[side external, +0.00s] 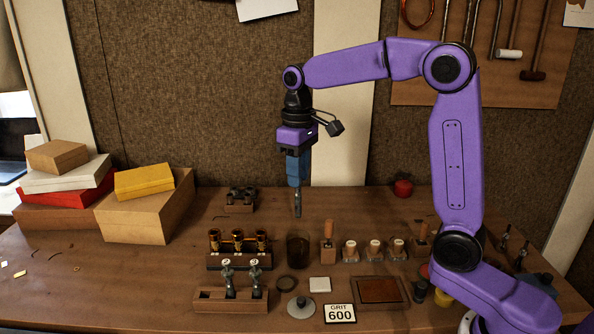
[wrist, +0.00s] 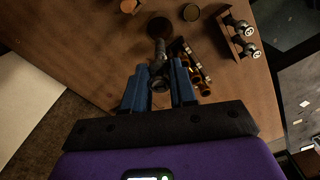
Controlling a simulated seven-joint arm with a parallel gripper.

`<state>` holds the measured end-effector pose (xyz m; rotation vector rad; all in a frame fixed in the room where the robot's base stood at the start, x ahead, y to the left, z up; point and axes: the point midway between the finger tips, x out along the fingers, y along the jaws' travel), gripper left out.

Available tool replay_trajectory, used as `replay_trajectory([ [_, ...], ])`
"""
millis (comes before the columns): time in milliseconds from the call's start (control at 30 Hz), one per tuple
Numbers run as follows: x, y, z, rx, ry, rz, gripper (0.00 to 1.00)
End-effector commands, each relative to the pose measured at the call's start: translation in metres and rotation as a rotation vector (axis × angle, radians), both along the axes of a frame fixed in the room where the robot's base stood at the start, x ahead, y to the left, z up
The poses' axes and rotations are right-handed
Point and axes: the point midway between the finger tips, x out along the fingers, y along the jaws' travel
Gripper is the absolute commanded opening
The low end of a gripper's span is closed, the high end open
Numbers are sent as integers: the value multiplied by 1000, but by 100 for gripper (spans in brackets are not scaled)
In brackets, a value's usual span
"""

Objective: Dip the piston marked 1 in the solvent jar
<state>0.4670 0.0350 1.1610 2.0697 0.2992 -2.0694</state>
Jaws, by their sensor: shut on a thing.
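My gripper (side external: 297,184) is shut on a slim grey metal piston (side external: 298,204), which hangs upright below the blue fingers. In the wrist view the piston (wrist: 160,78) sits between the fingertips (wrist: 160,88). Its marking cannot be read. The dark brown solvent jar (side external: 298,251) stands on the bench below, and the piston's lower end is above it and apart from it. The jar also shows beyond the piston in the wrist view (wrist: 159,27). A wooden piston block (side external: 231,301) holds two white-topped pistons and has an empty place at its left.
A rack with brass valve casings (side external: 238,247) stands left of the jar. A wooden-handled tool in a block (side external: 328,245) and several corked bottles (side external: 374,250) stand to its right.

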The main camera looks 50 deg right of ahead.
Motion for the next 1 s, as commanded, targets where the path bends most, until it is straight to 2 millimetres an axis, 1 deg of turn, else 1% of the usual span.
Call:
replay_trajectory([
  [1000, 0, 0, -85, -1, 4, 1, 0],
])
